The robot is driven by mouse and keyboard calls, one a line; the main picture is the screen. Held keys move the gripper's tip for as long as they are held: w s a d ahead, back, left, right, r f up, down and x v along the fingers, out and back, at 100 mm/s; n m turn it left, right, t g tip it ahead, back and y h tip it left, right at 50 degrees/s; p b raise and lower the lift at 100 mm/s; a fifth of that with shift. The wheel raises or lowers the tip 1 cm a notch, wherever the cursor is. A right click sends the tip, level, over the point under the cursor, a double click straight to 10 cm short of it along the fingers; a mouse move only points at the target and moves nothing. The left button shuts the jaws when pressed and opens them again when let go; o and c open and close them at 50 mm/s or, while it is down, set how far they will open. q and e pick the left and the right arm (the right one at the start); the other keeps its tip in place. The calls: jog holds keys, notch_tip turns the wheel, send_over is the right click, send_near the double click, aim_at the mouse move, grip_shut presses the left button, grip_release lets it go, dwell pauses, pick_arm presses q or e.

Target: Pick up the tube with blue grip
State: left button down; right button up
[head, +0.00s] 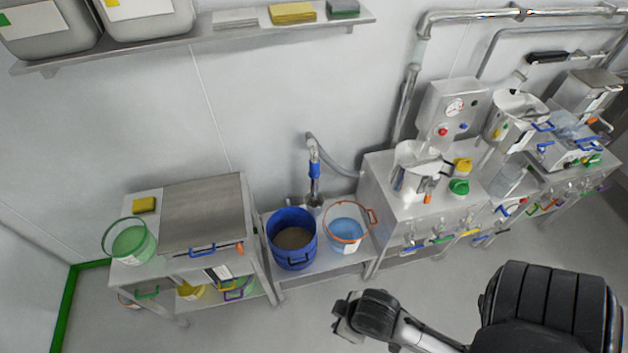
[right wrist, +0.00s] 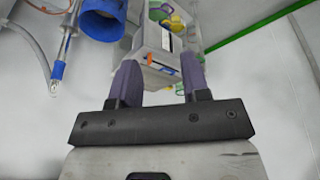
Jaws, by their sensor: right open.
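The tube with the blue grip (head: 314,171) stands upright behind the blue drum, with a grey hose bending from its top. In the right wrist view the tube (right wrist: 59,66) shows at the upper left, outside my fingers. My right gripper (head: 345,318) is in front of the low bench, well apart from the tube. In the wrist view my right gripper (right wrist: 160,78) has its two purple fingers spread, with nothing between them. My left gripper is not in view.
A blue drum (head: 292,257) of brown material and an orange-rimmed bucket (head: 345,240) stand near the tube's foot. A steel table (head: 205,215) is at left, a machine bench (head: 400,205) at right. The floor in front (head: 290,325) is clear.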

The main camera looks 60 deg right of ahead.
jog(key=shift+d, duration=0.1)
jog(key=o, duration=0.7)
jog(key=shift+o, duration=0.2)
jog(key=shift+f, duration=0.1)
